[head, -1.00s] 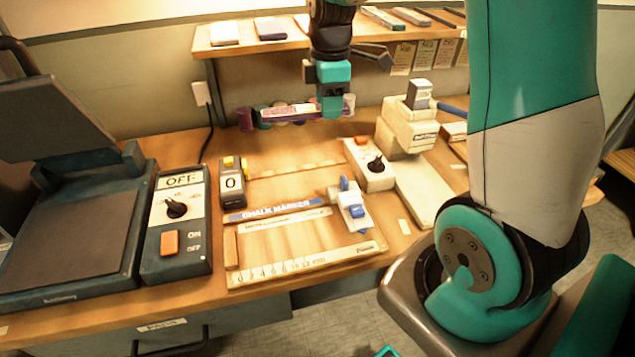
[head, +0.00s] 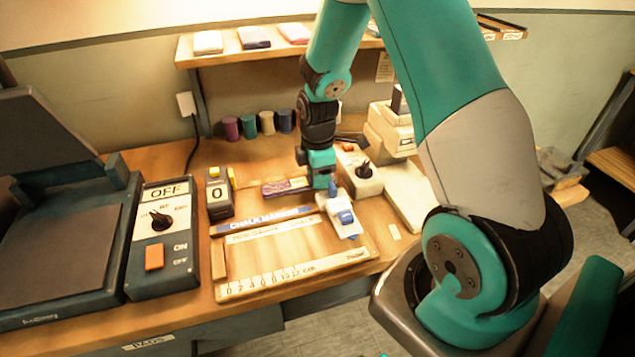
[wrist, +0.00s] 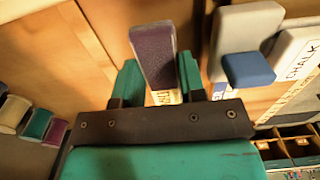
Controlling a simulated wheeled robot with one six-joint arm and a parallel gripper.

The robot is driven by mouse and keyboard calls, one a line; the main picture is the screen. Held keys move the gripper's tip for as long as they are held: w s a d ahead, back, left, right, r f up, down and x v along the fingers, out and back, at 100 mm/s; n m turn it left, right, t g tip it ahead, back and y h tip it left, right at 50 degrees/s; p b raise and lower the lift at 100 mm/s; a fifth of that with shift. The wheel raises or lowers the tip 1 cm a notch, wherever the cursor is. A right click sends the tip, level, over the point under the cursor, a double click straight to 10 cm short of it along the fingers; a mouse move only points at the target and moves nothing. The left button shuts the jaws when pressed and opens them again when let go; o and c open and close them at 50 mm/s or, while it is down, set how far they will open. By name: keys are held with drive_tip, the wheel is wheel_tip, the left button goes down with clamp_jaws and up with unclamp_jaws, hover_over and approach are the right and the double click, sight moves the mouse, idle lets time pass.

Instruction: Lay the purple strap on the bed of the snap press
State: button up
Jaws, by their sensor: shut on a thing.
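The purple strap (head: 287,187) is in my gripper (head: 320,180), sticking out to the left in the head view. In the wrist view the strap (wrist: 153,55) lies between the two green fingers (wrist: 158,85), with a pale printed label at its near end. My gripper is shut on it, low over the bench behind the measuring board; I cannot tell if the strap touches the wood. The cream press (head: 392,128), which looks like the snap press, stands to the right, partly hidden by my arm. Its long pale bed (head: 408,195) reaches forward and looks bare where visible.
A knob box (head: 358,175) stands between my gripper and the press. A counter (head: 219,195) is to the left; several spools (head: 267,122) stand behind, under a shelf (head: 250,53).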

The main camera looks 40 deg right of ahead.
drive_tip(key=shift+f, duration=1.15)
drive_tip(key=shift+f, duration=0.15)
drive_tip(key=o, duration=0.9)
drive_tip(key=shift+o, duration=0.2)
